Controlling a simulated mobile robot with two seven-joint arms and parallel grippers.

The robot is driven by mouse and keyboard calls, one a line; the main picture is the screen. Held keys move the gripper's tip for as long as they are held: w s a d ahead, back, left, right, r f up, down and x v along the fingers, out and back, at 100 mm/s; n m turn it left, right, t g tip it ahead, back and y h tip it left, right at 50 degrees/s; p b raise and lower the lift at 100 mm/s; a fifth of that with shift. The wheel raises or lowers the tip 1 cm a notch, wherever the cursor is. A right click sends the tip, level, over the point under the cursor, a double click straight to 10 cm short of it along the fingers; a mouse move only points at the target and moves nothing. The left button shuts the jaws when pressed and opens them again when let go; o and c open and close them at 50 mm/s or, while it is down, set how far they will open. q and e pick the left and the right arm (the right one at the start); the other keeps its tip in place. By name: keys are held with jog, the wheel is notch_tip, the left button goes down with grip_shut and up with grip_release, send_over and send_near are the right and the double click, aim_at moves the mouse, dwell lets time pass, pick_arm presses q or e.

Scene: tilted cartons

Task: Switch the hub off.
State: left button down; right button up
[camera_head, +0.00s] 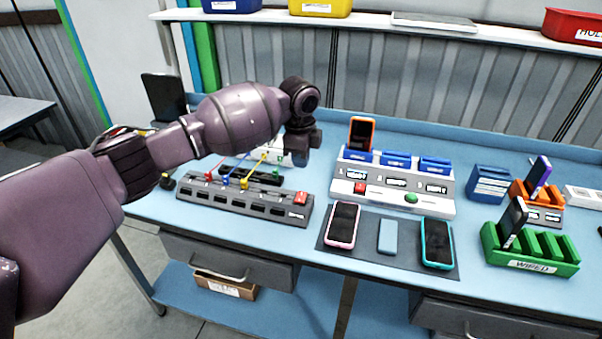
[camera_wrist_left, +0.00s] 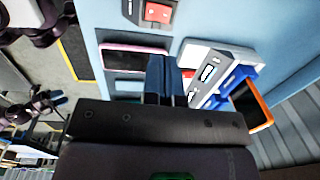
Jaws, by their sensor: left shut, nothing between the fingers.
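A long grey strip (camera_head: 245,207) with a row of dark sockets lies on the blue bench, with a red switch (camera_head: 301,198) at its right end. The switch also shows at the top of the left wrist view (camera_wrist_left: 157,12). A white station (camera_head: 392,199) with blue docks stands to its right, with a red button (camera_head: 360,188) and a green button (camera_head: 411,198). I cannot tell which one is called the hub. My left gripper (camera_head: 300,160) is shut and empty, above the bench behind the strip's right end; its fingers (camera_wrist_left: 166,80) touch nothing visible.
An orange phone (camera_head: 361,133) stands in the station. A pink phone (camera_head: 342,224) and a teal phone (camera_head: 437,242) lie on a dark mat (camera_head: 385,262) in front. A green rack (camera_head: 530,258) stands at right.

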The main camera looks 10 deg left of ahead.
pick_arm(q)
notch_tip(320, 180, up, 3)
jog(key=shift+s+r, duration=0.1)
dwell(0.5)
